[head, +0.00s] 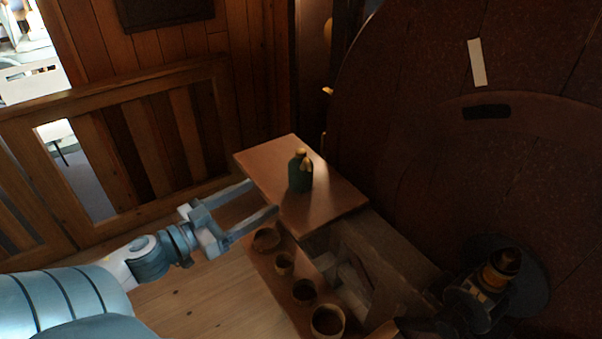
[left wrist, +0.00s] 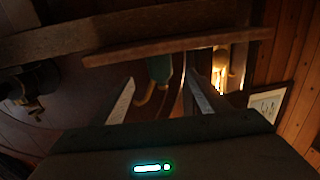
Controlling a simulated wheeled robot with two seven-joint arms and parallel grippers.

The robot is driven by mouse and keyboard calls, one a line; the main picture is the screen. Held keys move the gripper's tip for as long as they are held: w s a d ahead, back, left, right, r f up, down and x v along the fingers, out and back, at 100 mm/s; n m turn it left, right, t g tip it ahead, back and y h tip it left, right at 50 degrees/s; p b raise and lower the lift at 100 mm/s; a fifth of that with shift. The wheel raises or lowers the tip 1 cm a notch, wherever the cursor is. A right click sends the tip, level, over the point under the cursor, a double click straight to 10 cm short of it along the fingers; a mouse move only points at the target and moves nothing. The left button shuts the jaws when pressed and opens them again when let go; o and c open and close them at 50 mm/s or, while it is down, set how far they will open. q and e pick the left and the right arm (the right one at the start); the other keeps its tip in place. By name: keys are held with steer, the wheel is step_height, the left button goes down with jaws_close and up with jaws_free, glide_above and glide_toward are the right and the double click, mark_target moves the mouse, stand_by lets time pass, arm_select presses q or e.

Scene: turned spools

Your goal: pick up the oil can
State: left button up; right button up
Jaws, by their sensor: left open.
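The oil can (head: 300,173), dark green with a brass-coloured top, stands upright on the small wooden table top (head: 262,160). My left gripper (head: 264,200) reaches in from the left, its two fingers apart and pointing toward the can. The can is still beyond the fingertips, and nothing is between them. In the left wrist view the green can (left wrist: 160,67) with its curved brass part (left wrist: 162,98) appears ahead, between the two open fingers (left wrist: 158,95). My right gripper is not seen.
Several round wooden cups (head: 284,263) stand on a lower surface in front of the table. A dark machine part with an orange band (head: 497,272) is at lower right. A wooden railing (head: 150,85) runs behind at left, and a large dark round wooden body (head: 430,110) stands at right.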

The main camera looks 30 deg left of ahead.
mark_target(291, 178)
arm_select(q)
steer(key=shift+d+r, duration=0.1)
steer(key=shift+r, duration=0.05)
steer(key=p+x, duration=0.1)
steer(key=x, duration=0.4)
steer(key=shift+w+r+p, duration=0.1)
steer(key=shift+p, duration=0.3)
steer(key=p+x, duration=0.2)
steer(key=x, duration=0.3)
steer(key=shift+p+x, duration=0.3)
steer(key=shift+x, duration=0.65)
steer(key=shift+d, duration=0.1)
